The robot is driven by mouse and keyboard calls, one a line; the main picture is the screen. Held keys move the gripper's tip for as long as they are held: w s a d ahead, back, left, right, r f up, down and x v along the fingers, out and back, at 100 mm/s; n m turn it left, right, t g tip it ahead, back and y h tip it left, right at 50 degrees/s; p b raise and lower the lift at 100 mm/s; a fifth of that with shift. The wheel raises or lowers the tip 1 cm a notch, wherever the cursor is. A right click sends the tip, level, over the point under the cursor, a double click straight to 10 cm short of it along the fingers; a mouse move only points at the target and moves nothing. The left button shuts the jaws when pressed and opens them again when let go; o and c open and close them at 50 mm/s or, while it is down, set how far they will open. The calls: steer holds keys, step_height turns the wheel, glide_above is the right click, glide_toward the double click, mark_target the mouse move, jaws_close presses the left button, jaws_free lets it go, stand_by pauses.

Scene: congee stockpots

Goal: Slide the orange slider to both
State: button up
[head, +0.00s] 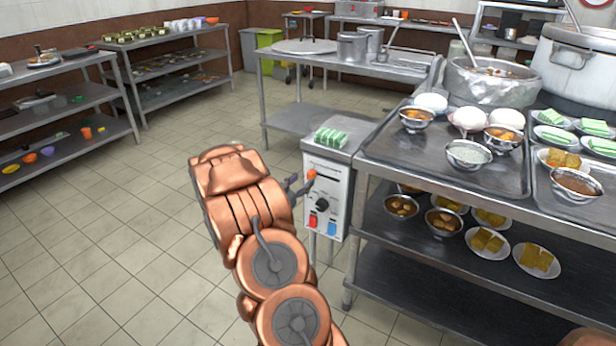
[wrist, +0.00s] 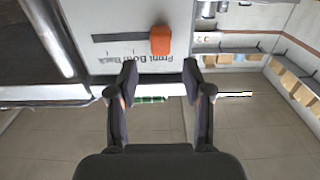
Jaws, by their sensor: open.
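The orange slider (head: 311,174) sits at the left end of a dark slot on the white control panel (head: 337,205) in the head view. In the wrist view the panel looks upside down, and the slider (wrist: 160,40) sits at the slot's right end, by the word that looks like Front. Both is the middle label. My gripper (wrist: 160,80) is open, its two fingers apart and pointing toward the slider, with nothing between them. In the head view its fingers (head: 298,186) are just left of the slider; I cannot tell whether they touch the panel.
Below the slot are a black knob (head: 322,204), a red switch (head: 313,220) and a blue switch (head: 332,228). Green-and-white pieces (head: 331,138) lie on top of the box. A steel counter (head: 375,150) with bowls stands right of it. The tiled floor (head: 110,220) at left is clear.

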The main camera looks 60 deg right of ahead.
mark_target(309, 174)
steer(key=shift+w+d, duration=0.15)
steer(key=shift+d, duration=2.05)
jaws_close()
